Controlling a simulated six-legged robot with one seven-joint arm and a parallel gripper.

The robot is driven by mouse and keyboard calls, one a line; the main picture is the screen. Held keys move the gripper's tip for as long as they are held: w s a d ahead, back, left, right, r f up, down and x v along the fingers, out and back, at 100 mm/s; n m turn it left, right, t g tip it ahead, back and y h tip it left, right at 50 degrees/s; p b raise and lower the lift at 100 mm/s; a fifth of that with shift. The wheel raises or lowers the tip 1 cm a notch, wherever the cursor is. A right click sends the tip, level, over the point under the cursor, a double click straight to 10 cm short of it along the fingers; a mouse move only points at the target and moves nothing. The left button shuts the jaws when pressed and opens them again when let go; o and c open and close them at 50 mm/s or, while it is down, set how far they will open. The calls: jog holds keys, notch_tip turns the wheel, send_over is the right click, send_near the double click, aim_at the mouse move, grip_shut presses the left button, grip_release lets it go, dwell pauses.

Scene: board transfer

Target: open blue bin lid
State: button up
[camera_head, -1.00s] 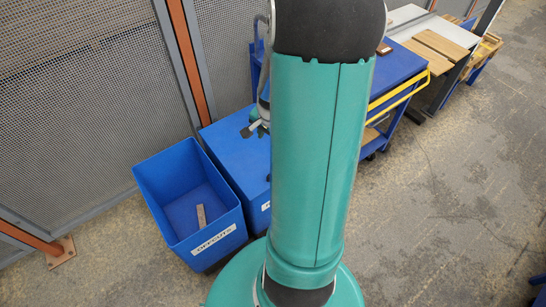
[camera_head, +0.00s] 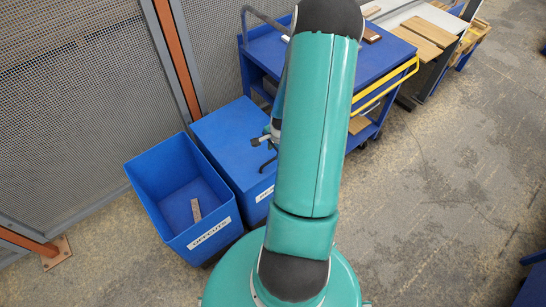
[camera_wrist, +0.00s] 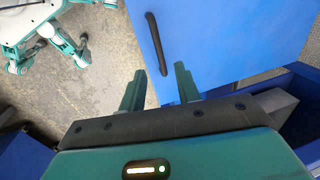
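The blue bin with its lid (camera_head: 232,130) shut stands left of my arm in the head view. Its front label is partly hidden by my arm. In the wrist view the flat blue lid (camera_wrist: 225,40) fills the upper right, with a black bar handle (camera_wrist: 157,43) on it. My gripper (camera_wrist: 159,82) is open, its two green fingers apart and empty. The fingertips point toward the handle and appear short of it. In the head view my gripper (camera_head: 267,150) shows over the lid's right side, partly hidden by my arm.
An open blue bin labelled OFFCUTS (camera_head: 212,234) stands left of the lidded bin, with a small wooden piece (camera_head: 196,209) inside. A blue cart (camera_head: 375,62) with a yellow handle (camera_head: 395,86) stands behind right. A mesh fence (camera_head: 80,100) runs behind the bins.

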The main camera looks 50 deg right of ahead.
aim_at(272, 160)
jog(key=f, duration=0.3)
jog(key=w+f, duration=0.1)
jog(key=f, duration=0.2)
jog(key=shift+w+d, duration=0.1)
jog(key=shift+d, duration=0.05)
jog(key=shift+r, duration=0.1)
jog(key=shift+c, duration=0.4)
grip_shut()
